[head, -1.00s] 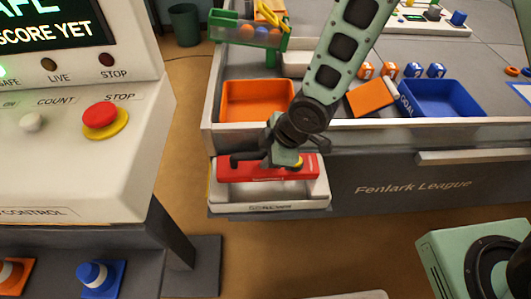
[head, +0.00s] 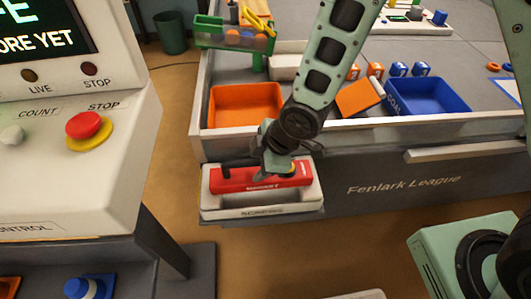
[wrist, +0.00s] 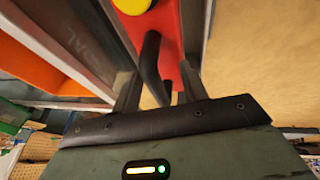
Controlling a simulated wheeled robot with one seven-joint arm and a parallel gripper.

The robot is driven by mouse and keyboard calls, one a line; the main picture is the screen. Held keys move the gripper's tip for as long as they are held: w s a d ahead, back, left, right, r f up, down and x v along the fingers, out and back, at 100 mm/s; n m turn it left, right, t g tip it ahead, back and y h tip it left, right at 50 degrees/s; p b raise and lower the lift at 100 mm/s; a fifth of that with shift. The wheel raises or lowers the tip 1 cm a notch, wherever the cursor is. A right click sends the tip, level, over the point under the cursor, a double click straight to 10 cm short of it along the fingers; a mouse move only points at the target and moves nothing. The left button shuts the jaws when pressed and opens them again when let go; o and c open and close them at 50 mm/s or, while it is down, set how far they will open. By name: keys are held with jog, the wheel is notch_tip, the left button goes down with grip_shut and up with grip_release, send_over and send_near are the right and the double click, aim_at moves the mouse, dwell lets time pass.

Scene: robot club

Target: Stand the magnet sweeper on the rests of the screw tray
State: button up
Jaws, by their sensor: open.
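The magnet sweeper (head: 232,183) is a red bar with a black handle and a yellow knob. It lies along the white screw tray (head: 262,212), low against the table's front side. Whether it sits fully on the rests is hard to tell. My gripper (head: 277,172) is over the sweeper's right part. In the wrist view my gripper (wrist: 160,88) is open, with the black handle (wrist: 152,65) between its fingers and the sweeper's red body (wrist: 172,30) beyond. The gripper hides part of the sweeper in the head view.
An orange bin (head: 245,106) and a blue bin (head: 428,97) stand on the table above, behind its raised edge. A drawer handle (head: 464,150) juts out at right. The control desk (head: 85,170) stands at left, with clear floor between it and the tray.

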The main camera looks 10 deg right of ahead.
jog(key=p+v, duration=0.6)
jog(key=v, duration=1.1)
jog(key=shift+r+p, duration=0.15)
jog(key=shift+p, duration=0.2)
jog(key=shift+d, duration=0.1)
jog(key=s+d+r+m+g+h+p, duration=0.2)
jog(key=s+d+r+m+h, duration=0.1)
jog(key=s+r+m, duration=0.7)
jog(key=s+r, duration=0.1)
jog(key=s, duration=0.2)
jog(key=shift+d+h, duration=0.3)
jog(key=shift+h, duration=0.1)
